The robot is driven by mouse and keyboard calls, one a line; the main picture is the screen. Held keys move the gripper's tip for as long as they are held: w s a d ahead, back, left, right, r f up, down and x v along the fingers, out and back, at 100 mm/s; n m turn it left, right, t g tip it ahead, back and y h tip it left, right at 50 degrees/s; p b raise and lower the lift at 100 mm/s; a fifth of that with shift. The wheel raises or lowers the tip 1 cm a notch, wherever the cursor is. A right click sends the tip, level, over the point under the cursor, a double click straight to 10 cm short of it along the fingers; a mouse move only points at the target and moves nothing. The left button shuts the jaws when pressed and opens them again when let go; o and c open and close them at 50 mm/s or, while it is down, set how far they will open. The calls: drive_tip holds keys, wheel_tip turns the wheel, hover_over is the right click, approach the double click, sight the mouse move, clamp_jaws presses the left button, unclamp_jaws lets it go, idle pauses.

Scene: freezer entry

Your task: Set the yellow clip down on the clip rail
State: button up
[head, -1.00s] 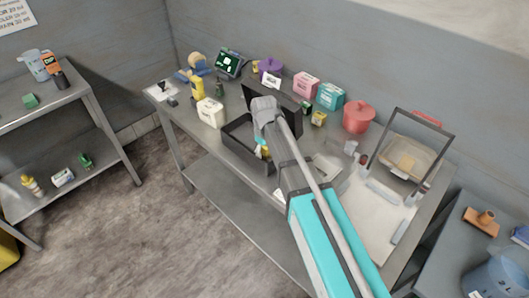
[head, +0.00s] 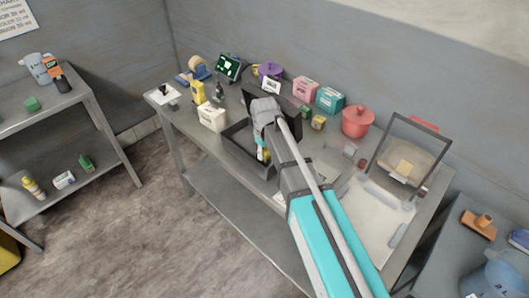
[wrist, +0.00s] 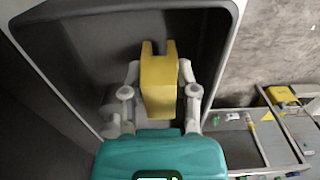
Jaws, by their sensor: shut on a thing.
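The yellow clip (wrist: 158,85) is a blocky piece with two upright prongs. My gripper (wrist: 158,78) is shut on it, a grey finger on each side. In the wrist view the clip shows against the inside of a dark grey open box (wrist: 60,75); I cannot tell whether it touches the box. In the head view my gripper (head: 262,147) points down at the right part of this box (head: 236,141), and my arm hides much of it. I cannot make out a clip rail in either view.
The metal table is crowded. A white carton (head: 211,117) and a yellow bottle (head: 198,93) stand left of the box. A red pot (head: 357,121), pink carton (head: 305,90) and teal carton (head: 329,99) stand behind. A framed tray (head: 409,150) is at the right.

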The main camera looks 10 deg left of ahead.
drive_tip(key=shift+r+p, duration=0.35)
drive_tip(key=shift+r, duration=0.3)
drive_tip(key=s+d+r+p, duration=0.6)
drive_tip(key=s+r+p, duration=0.4)
drive_tip(key=s, duration=0.2)
drive_tip(key=shift+s, duration=0.35)
wheel_tip(320, 180, down, 6)
drive_tip(key=b, duration=0.5)
drive_tip(key=shift+r, duration=0.2)
drive_tip(key=shift+s, duration=0.1)
